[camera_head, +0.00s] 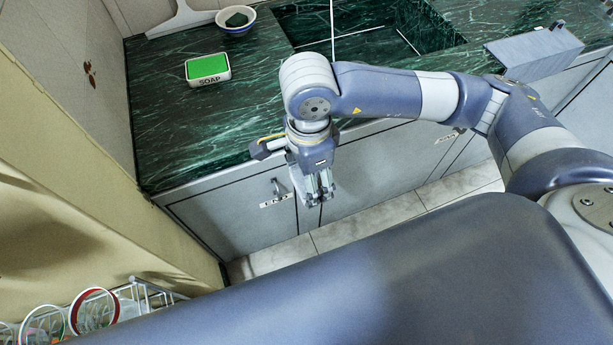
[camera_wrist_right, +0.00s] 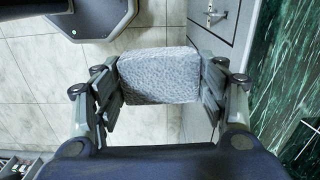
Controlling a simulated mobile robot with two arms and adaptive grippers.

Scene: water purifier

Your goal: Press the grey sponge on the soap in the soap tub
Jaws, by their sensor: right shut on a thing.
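The soap tub (camera_head: 208,69) is a white box with a green top and the word SOAP on its front. It stands on the dark green marble counter at the upper left of the head view. My right gripper (camera_head: 318,196) hangs in front of the cabinet doors, below and to the right of the tub and well apart from it. In the right wrist view my right gripper (camera_wrist_right: 160,98) is shut on the grey sponge (camera_wrist_right: 158,75), a speckled block between its fingers. The sponge is hard to make out in the head view. My left gripper is not in view.
A white bowl (camera_head: 236,22) with a dark green piece in it stands behind the tub. The sink (camera_head: 370,28) is to its right. The counter (camera_head: 165,135) in front of the tub is clear. A rack with dishes (camera_head: 95,309) is at the lower left.

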